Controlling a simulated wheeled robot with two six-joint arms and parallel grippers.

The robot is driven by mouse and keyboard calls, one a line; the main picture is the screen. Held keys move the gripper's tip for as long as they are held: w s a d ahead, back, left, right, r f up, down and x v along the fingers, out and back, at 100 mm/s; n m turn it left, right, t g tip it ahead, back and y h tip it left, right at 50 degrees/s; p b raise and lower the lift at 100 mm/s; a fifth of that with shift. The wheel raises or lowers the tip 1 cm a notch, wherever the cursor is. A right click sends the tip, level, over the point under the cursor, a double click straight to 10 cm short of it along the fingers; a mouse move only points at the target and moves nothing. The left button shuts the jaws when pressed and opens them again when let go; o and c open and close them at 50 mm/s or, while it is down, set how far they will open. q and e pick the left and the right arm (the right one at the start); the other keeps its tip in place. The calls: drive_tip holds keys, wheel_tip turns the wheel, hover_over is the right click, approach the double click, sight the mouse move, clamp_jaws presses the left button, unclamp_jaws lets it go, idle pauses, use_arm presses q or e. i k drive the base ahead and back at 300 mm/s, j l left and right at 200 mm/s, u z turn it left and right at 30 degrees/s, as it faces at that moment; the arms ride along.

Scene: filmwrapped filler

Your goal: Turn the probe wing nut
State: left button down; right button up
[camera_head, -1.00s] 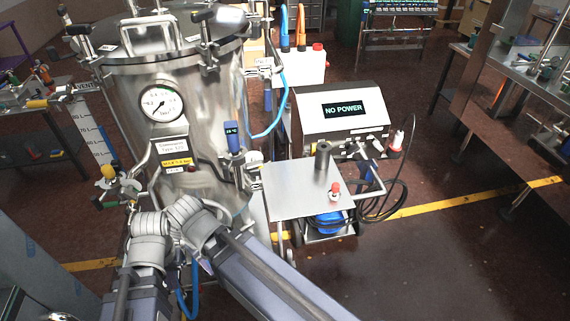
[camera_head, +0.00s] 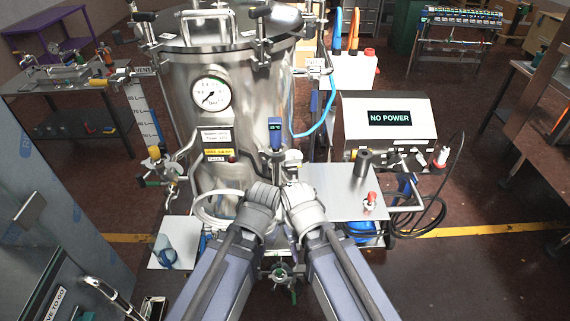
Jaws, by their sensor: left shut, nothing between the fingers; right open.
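A temperature probe with a blue display head (camera_head: 275,133) stands upright at the front right of the large steel vessel (camera_head: 240,75). Small metal fittings (camera_head: 290,157) sit just below and right of its head. A wing nut cannot be made out clearly among them. My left gripper (camera_head: 268,190) is at the vessel's lower front, below the probe, shut and empty. My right gripper (camera_head: 291,189) is close beside it on the right, open. The wrists hide most of the fingers, and I cannot tell whether they touch anything.
A steel side plate (camera_head: 335,183) carries a dark cylinder (camera_head: 364,163) and a red-capped part (camera_head: 371,200). Behind it stands a "NO POWER" box (camera_head: 389,125). A blue hose (camera_head: 322,115) hangs right of the vessel. A steel cabinet (camera_head: 60,215) is at left. Open floor lies at right.

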sight(293, 163)
drive_tip(key=k+l+u, duration=0.2)
drive_tip(key=l, duration=0.2)
drive_tip(key=l+u, duration=0.2)
drive_tip(key=l, duration=0.25)
drive_tip(key=k+l+u, duration=0.2)
drive_tip(key=l, duration=0.15)
drive_tip(key=i, duration=0.05)
